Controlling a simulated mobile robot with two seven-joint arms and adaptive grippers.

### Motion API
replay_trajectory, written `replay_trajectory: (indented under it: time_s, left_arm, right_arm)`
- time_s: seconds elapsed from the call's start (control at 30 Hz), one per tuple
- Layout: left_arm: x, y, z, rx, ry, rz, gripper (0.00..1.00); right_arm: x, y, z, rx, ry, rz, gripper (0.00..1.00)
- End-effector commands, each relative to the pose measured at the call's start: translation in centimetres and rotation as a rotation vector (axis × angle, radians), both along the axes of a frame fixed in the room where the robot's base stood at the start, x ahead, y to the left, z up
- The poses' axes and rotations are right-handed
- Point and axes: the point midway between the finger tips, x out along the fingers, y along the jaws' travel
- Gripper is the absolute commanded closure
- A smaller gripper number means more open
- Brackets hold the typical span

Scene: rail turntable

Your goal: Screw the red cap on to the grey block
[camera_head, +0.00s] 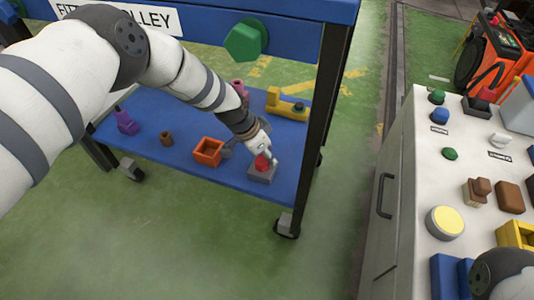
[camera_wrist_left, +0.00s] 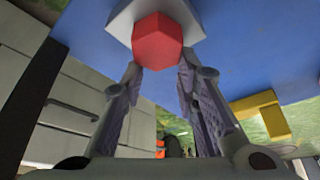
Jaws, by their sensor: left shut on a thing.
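The red cap (camera_head: 262,163) is at the grey block (camera_head: 263,176) on the blue lower shelf of the trolley. In the left wrist view the red cap (camera_wrist_left: 158,40) lies between the two fingertips of my left gripper (camera_wrist_left: 160,66), with the grey block (camera_wrist_left: 122,22) directly behind it. My left gripper (camera_head: 264,153) is shut on the cap from above. The cap looks in line with the block, but the fingers and cap hide the join, so I cannot tell how far it is seated. My right gripper is out of view.
On the blue shelf (camera_head: 180,168) stand an orange open box (camera_head: 208,152), a brown cylinder (camera_head: 166,139), a purple piece (camera_head: 126,122) and a yellow piece (camera_head: 288,105). A trolley post (camera_head: 326,100) rises right of the block. A white cabinet (camera_head: 405,150) stands farther right.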

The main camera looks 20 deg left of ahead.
Motion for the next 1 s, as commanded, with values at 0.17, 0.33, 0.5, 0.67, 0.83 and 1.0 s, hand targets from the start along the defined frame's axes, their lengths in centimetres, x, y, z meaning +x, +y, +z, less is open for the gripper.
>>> replay_trajectory:
  time_s: [0.17,0.33,0.5,0.67,0.83,1.0]
  left_arm:
    - [-0.7,-0.4,-0.5,-0.005,0.020,-0.077,1.00]
    - [-0.8,-0.5,-0.6,-0.006,0.021,-0.104,1.00]
    - [-0.9,-0.6,-0.7,-0.006,0.021,-0.177,1.00]
    - [-0.9,-0.6,-0.5,-0.005,0.021,-0.197,1.00]
    - [-0.9,-0.6,-0.4,-0.005,0.021,-0.196,0.52]
    - [-0.7,-0.5,-0.3,-0.003,0.015,-0.194,0.49]
  right_arm:
    - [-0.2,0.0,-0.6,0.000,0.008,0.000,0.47]
    - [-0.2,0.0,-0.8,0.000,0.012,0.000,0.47]
    - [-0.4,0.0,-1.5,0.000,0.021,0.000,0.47]
    - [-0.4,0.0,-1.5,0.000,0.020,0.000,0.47]
    - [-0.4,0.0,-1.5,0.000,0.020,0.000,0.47]
    - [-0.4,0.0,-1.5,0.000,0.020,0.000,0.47]
